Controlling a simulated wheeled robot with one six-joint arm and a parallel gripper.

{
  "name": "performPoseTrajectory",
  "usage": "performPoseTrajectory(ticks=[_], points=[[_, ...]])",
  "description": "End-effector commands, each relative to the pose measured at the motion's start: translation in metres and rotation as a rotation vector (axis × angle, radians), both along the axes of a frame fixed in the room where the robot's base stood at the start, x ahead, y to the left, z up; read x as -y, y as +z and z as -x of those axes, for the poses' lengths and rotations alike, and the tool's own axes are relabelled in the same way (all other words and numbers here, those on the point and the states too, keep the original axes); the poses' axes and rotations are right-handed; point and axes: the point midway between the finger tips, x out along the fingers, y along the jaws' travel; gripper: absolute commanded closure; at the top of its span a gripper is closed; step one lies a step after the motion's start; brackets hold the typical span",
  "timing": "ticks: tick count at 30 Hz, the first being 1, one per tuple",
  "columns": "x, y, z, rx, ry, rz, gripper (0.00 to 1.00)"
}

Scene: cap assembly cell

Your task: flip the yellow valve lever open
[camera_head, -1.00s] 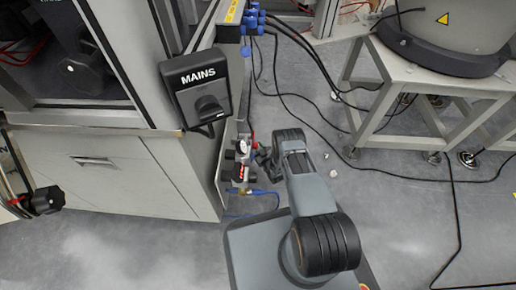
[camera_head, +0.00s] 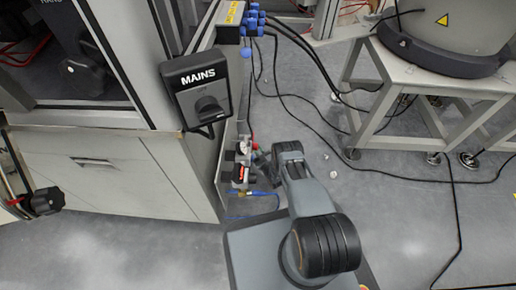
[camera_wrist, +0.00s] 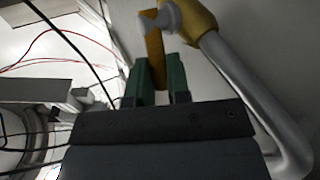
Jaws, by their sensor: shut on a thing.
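The yellow valve lever (camera_wrist: 155,58) shows in the wrist view as a flat upright strip, joined at its top to a grey pivot on a yellow valve body (camera_wrist: 198,18). My gripper (camera_wrist: 159,76) has green fingers, one on each side of the lever's lower part, and is shut on it. In the head view my gripper (camera_head: 262,163) is small and partly hidden by my arm, beside the cabinet's side panel; the lever cannot be made out there.
A grey pipe (camera_wrist: 250,90) bends close along the gripper's right side. In the head view, a gauge and valve unit (camera_head: 241,165) sits on the panel, with a blue hose (camera_head: 265,194) below. The MAINS switch box (camera_head: 203,90) is above. Black cables (camera_head: 300,110) cross the floor.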

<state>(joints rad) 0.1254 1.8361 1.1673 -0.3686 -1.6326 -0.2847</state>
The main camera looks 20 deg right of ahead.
Motion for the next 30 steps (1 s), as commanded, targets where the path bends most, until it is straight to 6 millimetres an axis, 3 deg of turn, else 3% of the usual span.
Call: performPoseTrajectory(ticks=[7, 18, 19, 22, 30], points=[[-0.0018, -0.0062, 0.0044, 0.145, 0.001, 0.048, 1.0], [-0.0019, -0.0059, 0.0047, 0.165, 0.0, 0.056, 1.0], [-0.0019, -0.0059, 0.0047, 0.164, 0.0, 0.056, 0.82], [-0.0019, -0.006, 0.0048, 0.164, 0.0, 0.055, 0.73], [-0.0015, -0.0071, 0.006, 0.163, 0.0, 0.054, 0.73]])
